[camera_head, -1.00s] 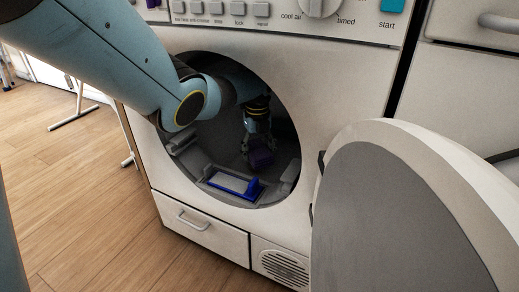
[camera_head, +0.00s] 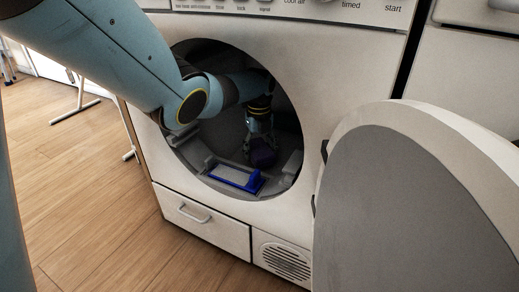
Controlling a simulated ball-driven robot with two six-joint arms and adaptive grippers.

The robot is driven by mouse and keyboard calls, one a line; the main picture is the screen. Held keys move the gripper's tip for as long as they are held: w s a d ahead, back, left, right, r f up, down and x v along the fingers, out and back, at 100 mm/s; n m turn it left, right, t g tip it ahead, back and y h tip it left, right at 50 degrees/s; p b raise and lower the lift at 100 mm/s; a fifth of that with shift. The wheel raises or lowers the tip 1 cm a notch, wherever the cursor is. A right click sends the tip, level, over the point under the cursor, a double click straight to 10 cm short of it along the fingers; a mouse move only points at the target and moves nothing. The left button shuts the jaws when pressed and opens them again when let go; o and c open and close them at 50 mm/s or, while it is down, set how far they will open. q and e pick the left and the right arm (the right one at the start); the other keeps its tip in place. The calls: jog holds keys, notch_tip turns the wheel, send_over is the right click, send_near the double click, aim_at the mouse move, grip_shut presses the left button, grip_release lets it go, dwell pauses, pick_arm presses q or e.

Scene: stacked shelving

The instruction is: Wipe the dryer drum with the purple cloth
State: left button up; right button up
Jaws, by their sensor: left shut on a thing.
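The white dryer (camera_head: 330,80) stands in front of me with its round drum opening (camera_head: 214,118) uncovered. My left arm reaches in from the left, through the opening. My left gripper (camera_head: 261,145) is inside the drum, pointing down, shut on the purple cloth (camera_head: 262,155). The cloth is dark and bunched below the fingers, low in the drum; whether it touches the drum wall I cannot tell. My right gripper is not in view.
A blue-rimmed filter (camera_head: 238,177) lies at the drum's front lip, just below the cloth. The open dryer door (camera_head: 400,205) swings out at the right. A drawer (camera_head: 200,218) and round vent (camera_head: 286,262) are below. Wood floor (camera_head: 90,190) is clear at left.

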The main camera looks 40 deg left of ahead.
pick_arm(q)
jog(key=shift+f+b, duration=0.3)
jog(key=shift+f, duration=0.3)
jog(key=shift+f, duration=0.3)
dwell(1.0)
